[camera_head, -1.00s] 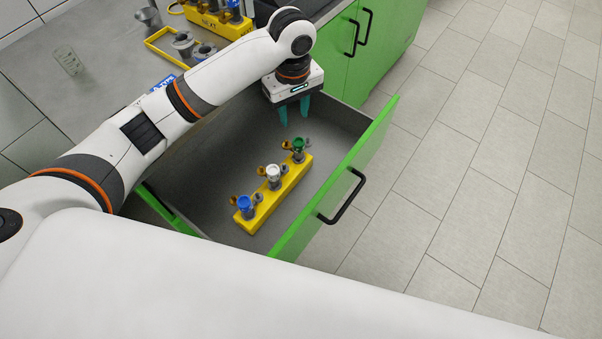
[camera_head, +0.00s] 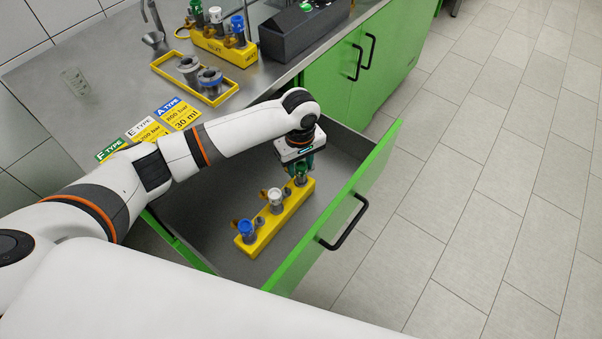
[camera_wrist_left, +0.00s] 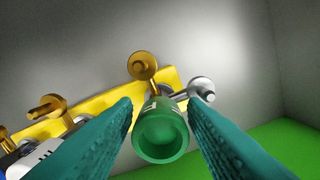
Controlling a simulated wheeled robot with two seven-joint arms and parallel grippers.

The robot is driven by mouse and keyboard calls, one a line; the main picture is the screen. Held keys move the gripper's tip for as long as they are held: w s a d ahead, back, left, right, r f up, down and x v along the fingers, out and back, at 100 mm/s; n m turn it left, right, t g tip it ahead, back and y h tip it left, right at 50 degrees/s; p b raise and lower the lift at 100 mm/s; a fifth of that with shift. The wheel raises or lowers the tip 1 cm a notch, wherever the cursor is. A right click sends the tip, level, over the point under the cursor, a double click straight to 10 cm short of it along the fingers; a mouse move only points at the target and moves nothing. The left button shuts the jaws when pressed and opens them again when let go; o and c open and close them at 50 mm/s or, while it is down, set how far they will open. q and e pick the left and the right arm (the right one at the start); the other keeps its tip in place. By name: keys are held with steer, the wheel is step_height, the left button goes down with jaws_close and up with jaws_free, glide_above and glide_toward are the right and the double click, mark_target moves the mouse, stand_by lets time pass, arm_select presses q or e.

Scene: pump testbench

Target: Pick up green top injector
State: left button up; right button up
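The green top injector (camera_head: 301,174) stands in the far end of a yellow holder (camera_head: 265,233) inside the open drawer. In the left wrist view its round green top (camera_wrist_left: 161,134) sits between the two teal fingers, with a visible gap on each side. My left gripper (camera_head: 299,165) points down over it, open, with the fingertips around the green top. A white top injector (camera_head: 275,196) and a blue top injector (camera_head: 246,229) stand in the same holder. The lower body of the green one is partly hidden. My right gripper is not in view.
The green drawer front (camera_head: 345,205) with its black handle (camera_head: 345,224) stands close on the right. On the counter are a second yellow holder (camera_head: 222,48), a yellow frame (camera_head: 172,82) and a dark box (camera_head: 304,32). Bare drawer floor surrounds the holder.

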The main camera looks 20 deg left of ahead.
arm_select(q)
steer(key=shift+f, duration=0.15)
jaws_close()
